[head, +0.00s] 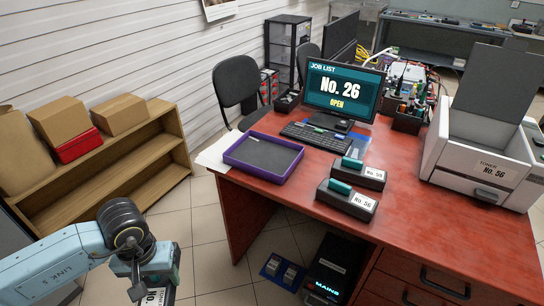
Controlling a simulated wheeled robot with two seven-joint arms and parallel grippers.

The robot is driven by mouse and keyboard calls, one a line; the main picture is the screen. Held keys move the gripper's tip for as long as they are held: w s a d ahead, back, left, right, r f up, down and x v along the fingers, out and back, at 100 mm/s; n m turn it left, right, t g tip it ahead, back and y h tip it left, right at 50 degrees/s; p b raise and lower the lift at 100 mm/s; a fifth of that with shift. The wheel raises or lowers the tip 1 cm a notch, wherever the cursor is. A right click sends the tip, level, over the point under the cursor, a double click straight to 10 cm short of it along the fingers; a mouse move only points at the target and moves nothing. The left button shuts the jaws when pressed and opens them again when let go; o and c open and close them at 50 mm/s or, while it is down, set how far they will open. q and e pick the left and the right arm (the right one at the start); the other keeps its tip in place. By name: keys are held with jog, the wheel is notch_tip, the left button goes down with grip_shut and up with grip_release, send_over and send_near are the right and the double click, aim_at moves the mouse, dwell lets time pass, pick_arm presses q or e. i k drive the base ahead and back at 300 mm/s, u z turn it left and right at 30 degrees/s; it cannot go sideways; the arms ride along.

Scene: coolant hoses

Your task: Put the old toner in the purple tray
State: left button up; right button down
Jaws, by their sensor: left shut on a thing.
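My left gripper (148,278) is at the bottom left, in front of the desk. It is shut on a dark toner cartridge (157,298) with a white label beginning "No."; the picture's edge and the gripper hide most of it. The purple tray (232,164) lies on the left end of the red desk, up and to the right of the gripper, and looks empty. Two dark cartridges with teal handles stand on the desk: a front one (345,201) labelled "No. 56" and one behind it (360,174). My right gripper is out of view.
A white printer (478,150) labelled "TONER No. 56" stands open on the right of the desk (420,235). A monitor (342,90) reads "No. 26 OPEN", with a keyboard before it. A wooden shelf (110,165) with boxes stands left. Floor shows between shelf and desk.

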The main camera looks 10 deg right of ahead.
aim_at(264, 156)
jog(key=z, duration=1.1)
jog(key=i, duration=1)
